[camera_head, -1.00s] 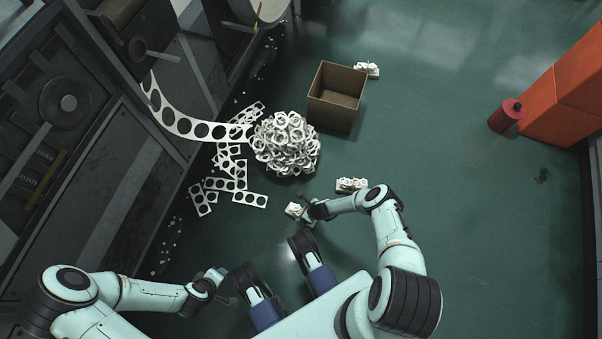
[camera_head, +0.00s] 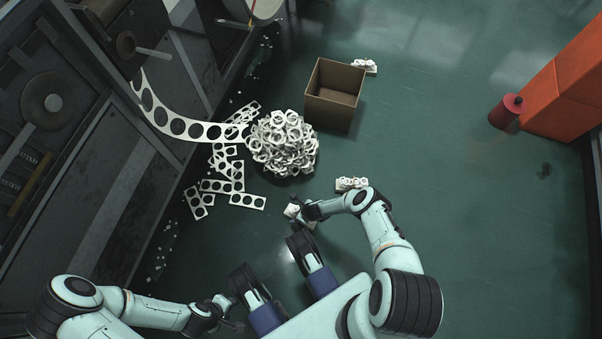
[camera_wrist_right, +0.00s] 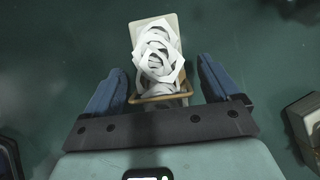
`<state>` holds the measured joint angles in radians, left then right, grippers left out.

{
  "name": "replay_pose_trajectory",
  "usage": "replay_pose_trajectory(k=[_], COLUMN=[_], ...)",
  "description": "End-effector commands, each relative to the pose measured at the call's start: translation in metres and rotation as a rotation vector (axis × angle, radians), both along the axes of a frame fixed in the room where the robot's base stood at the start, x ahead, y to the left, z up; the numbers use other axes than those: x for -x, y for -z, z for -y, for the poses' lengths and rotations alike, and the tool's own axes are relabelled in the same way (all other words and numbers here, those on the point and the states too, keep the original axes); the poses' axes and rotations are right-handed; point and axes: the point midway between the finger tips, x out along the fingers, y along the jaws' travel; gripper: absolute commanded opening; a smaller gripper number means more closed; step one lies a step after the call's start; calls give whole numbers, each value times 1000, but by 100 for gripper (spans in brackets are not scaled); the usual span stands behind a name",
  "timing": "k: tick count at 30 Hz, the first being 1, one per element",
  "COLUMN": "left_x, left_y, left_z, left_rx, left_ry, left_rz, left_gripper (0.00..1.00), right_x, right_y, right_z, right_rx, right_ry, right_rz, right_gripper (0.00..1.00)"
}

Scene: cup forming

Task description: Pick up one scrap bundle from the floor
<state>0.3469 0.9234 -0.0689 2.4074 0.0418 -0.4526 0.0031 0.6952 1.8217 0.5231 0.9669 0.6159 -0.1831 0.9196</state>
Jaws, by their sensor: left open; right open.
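A scrap bundle (camera_head: 291,210), a small clump of white looped strips, lies on the green floor by my right gripper (camera_head: 301,212), which partly hides it. In the right wrist view, this bundle (camera_wrist_right: 158,55) sits on a pale, flat, rectangular piece with a tan edge. The open blue fingers of my right gripper (camera_wrist_right: 160,75) stand on either side of it, with gaps showing. A second bundle (camera_head: 351,184) lies just beyond, and a third (camera_head: 364,66) lies behind the box. My left gripper (camera_head: 231,313) is open and empty at the lower left.
A large heap of white scrap rings (camera_head: 283,143) lies left of an open cardboard box (camera_head: 334,108). A punched strip (camera_head: 175,122) runs from the dark machine (camera_head: 70,110) to the heap, with loose pieces around. A red cylinder (camera_head: 505,112) and orange block (camera_head: 565,90) stand right. The right-hand floor is mostly clear.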

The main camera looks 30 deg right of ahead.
Motion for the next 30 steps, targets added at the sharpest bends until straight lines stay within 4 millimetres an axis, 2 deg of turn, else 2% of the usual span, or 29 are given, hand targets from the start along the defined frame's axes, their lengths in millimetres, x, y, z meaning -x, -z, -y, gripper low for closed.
replay_pose_trajectory(k=[18, 19, 20, 24, 30], left_x=[-2, -2, -2, -2, -2], left_y=[4, 4, 4, 4, 4], left_z=[0, 0, 0, 0, 0], left_rx=[0, 0, 0, 0, 0], left_ry=[1, 1, 1, 1, 1], left_rz=[2, 2, 2, 2, 2], left_gripper=[43, 43, 43, 43, 43], right_x=[0, 0, 0, 0, 0], right_y=[5, 5, 5, 5, 5], right_z=[0, 0, 0, 0, 0], right_rx=[0, 0, 0, 0, 0], right_ry=[0, 0, 0, 0, 0], right_rz=[0, 0, 0, 0, 0], right_gripper=[89, 86, 76, 31, 29])
